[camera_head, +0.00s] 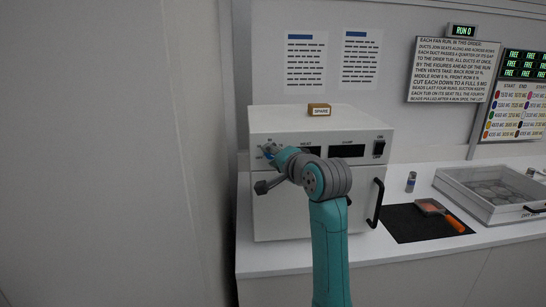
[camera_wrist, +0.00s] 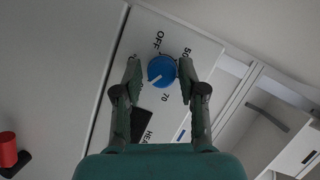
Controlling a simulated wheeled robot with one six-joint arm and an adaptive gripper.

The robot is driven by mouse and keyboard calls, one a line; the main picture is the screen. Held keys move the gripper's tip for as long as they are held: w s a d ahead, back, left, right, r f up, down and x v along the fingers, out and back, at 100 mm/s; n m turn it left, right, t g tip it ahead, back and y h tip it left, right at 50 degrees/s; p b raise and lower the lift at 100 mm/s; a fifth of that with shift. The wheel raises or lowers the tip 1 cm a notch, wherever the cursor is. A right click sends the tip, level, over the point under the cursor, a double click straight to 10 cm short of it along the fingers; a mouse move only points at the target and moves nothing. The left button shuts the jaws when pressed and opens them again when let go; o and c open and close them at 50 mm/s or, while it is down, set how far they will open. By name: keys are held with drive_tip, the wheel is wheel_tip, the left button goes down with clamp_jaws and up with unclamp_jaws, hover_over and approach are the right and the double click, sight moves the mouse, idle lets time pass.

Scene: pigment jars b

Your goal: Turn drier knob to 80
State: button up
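The drier (camera_head: 345,120) is a white box on the counter with dark panels on its front. Its knob is blue with a white pointer line, best seen in the wrist view (camera_wrist: 161,70); my arm covers most of it in the head view. OFF, 50 and 70 are readable around the knob. The pointer aims to the lower left in the wrist view, clockwise past 70; I cannot read the figure there. My gripper (camera_wrist: 160,67) is open, one finger on each side of the knob. Whether the fingers touch it is unclear. It also shows in the head view (camera_head: 270,150).
A SPARE block (camera_head: 319,110) sits on the drier. A switch (camera_head: 379,148) and a black door handle (camera_head: 376,205) are at its right. A small jar (camera_head: 411,182), a dark mat (camera_head: 405,228) with an orange-handled tool (camera_head: 440,215), and a clear-topped box (camera_head: 490,190) stand further right.

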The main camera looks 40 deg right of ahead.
drive_tip(key=shift+o, duration=0.3)
drive_tip(key=shift+s, duration=0.1)
drive_tip(key=v, duration=1.2)
